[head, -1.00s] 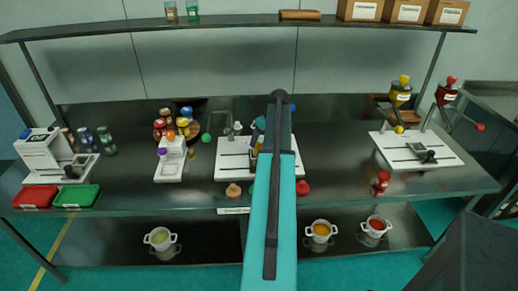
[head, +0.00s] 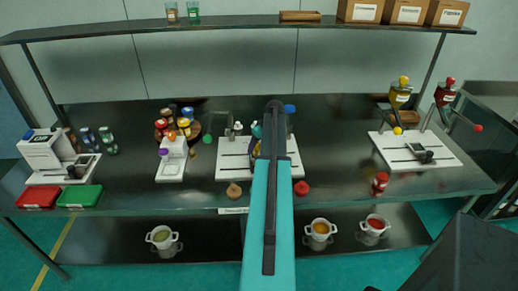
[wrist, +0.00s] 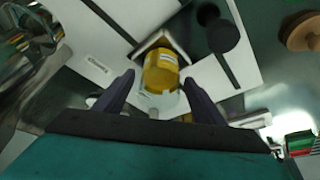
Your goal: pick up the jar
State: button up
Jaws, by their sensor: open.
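The jar (wrist: 160,72), with a yellow body, shows in the wrist view near a white board, just ahead of the fingers. My gripper (wrist: 158,98) is open, with one dark finger on each side of the space before the jar. The gripper itself is hidden there.
The white board (head: 232,172) lies mid-table. A red cap-like piece (head: 301,188) and a tan one (head: 234,190) stand at the table's front. Several jars (head: 184,122) cluster to the left. A second board (head: 425,160) with yellow and red dispensers is at right.

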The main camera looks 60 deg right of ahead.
jog(key=shift+c, duration=0.2)
jog(key=c, duration=1.2)
jog(key=shift+r, duration=0.15)
jog(key=shift+r+b, duration=0.65)
jog(key=shift+r, duration=0.4)
jog(key=s+a+r+b, duration=0.1)
jog(key=s+a+b, duration=0.1)
jog(key=s, duration=0.5)
jog(key=s+a+r+b, duration=0.1)
jog(key=s+a+b, duration=0.1)
jog(key=s, duration=0.6)
jog(key=shift+s+a+r, duration=0.15)
jog(key=shift+s+r, duration=0.1)
jog(key=shift+r, duration=0.1)
